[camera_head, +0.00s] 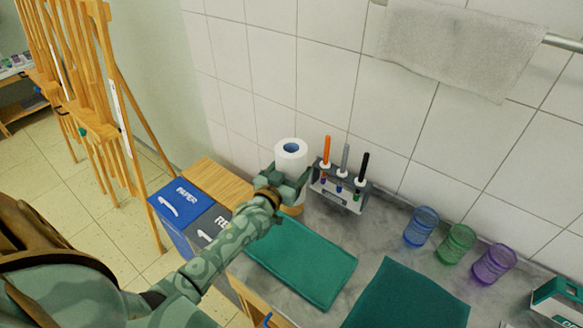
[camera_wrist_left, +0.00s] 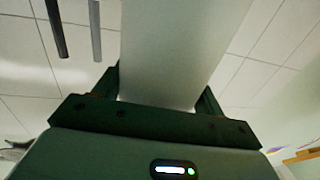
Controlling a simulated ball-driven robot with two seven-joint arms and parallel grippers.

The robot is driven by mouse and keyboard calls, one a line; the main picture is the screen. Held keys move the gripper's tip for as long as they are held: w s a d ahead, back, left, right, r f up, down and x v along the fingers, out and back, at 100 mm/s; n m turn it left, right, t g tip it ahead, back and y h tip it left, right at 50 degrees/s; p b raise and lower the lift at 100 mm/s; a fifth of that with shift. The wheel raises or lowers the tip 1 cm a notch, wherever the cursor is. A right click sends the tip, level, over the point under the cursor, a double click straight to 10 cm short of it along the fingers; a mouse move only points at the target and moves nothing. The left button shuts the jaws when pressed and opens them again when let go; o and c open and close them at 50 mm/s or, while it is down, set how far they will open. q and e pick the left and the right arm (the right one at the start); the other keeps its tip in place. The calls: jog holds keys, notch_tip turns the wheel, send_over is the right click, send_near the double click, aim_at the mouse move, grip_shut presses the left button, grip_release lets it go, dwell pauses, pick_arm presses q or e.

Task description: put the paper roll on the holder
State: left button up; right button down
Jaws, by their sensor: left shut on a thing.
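The white paper roll (camera_head: 291,158) is upright near the tiled wall, with its blue-lined core opening facing up. My left gripper (camera_head: 285,181) is shut on the roll, one finger on each side. In the left wrist view the roll (camera_wrist_left: 170,45) fills the space between the fingers of my left gripper (camera_wrist_left: 158,88). A tan, wood-coloured piece (camera_head: 292,210) shows just below the gripper and may be the holder; most of it is hidden. I cannot tell whether the roll touches it. My right gripper is not in view.
A grey rack (camera_head: 341,191) with several brushes or pens stands close right of the roll. Green mats (camera_head: 302,262) lie in front on the grey counter (camera_head: 375,232). Coloured glasses (camera_head: 455,243) stand farther right. Blue and grey bins (camera_head: 183,200) are left.

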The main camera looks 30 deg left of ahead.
pick_arm(q)
jog(key=shift+f+b, duration=1.25)
jog(key=shift+f, duration=0.5)
jog(key=o, duration=1.1)
jog(key=shift+o, duration=0.5)
jog(key=shift+r, duration=0.15)
notch_tip(320, 180, up, 8)
jog(key=p, duration=0.8)
